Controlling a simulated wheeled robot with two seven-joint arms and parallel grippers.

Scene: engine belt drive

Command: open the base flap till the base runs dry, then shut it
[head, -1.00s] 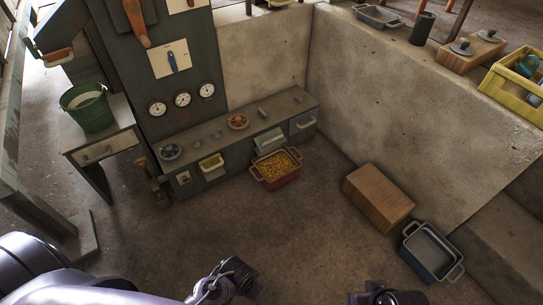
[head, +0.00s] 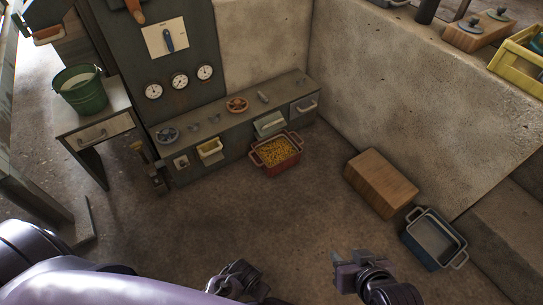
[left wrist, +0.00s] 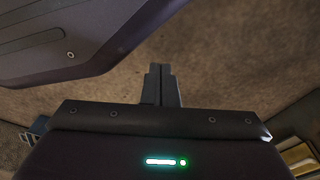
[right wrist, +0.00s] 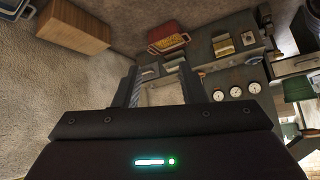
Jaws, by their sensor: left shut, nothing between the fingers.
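The low grey-green base unit (head: 228,131) runs along the wall. A pale green flap with a handle (head: 269,124) is on its front, and also shows in the right wrist view (right wrist: 173,66). I cannot tell whether it stands ajar. A red tub (head: 277,165) with yellow pieces in it stands on the floor just below that flap; it also shows in the right wrist view (right wrist: 166,32). My right gripper (head: 346,256) is open and empty, well short of the unit. My left gripper (head: 241,268) is shut and empty over the floor, fingertips together in the left wrist view (left wrist: 160,70).
A cream-yellow flap (head: 210,148) and a grey drawer (head: 304,106) flank the green flap. A wooden box (head: 381,183) and a blue tub (head: 434,240) stand on the floor at right. A green bucket (head: 82,92) stands on a side table. The middle floor is clear.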

